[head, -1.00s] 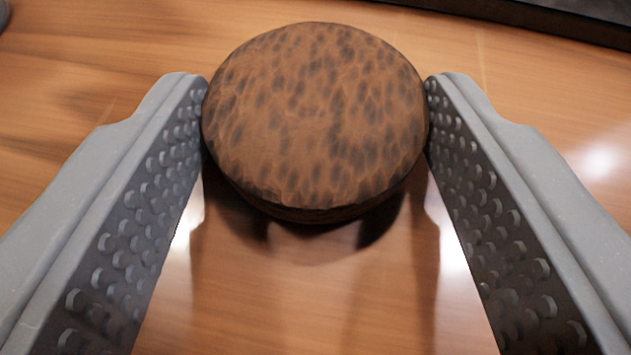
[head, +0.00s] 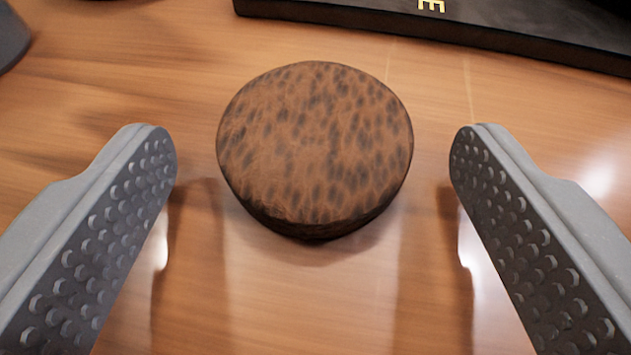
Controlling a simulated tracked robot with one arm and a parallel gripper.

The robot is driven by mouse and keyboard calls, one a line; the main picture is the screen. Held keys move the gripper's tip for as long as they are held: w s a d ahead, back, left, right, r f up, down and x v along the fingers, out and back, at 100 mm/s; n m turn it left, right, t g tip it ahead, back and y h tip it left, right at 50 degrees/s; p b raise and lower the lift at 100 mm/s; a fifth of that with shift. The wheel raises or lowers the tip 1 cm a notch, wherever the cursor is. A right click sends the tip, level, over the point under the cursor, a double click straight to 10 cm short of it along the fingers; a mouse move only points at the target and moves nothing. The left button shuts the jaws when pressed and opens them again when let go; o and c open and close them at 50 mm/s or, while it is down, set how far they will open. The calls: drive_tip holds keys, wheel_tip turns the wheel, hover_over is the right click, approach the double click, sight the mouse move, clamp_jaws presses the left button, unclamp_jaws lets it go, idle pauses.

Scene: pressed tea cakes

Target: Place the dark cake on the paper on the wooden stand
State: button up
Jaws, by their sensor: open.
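A round brown cake (head: 315,145) with dark mottled spots lies flat on the wooden surface in the head view, just left of the picture's middle. My gripper (head: 313,150) is open, with one grey, studded finger on each side of the cake. Both fingers are apart from it, with a gap of bare wood on each side. I cannot make out any paper or wooden stand in this view.
A dark, flat-edged slab or board (head: 450,25) with a gold letter lies behind the cake at the top right. A grey object (head: 10,38) is cut off at the top left. The polished wood (head: 310,310) in front of the cake is clear.

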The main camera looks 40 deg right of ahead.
drive_tip(key=p+v, duration=0.2)
drive_tip(key=v, duration=0.8)
drive_tip(key=shift+a+r+p, duration=0.1)
drive_tip(key=shift+r+p, duration=0.15)
drive_tip(key=shift+p, duration=0.05)
drive_tip(key=shift+s+a, duration=0.2)
drive_tip(key=shift+s, duration=0.15)
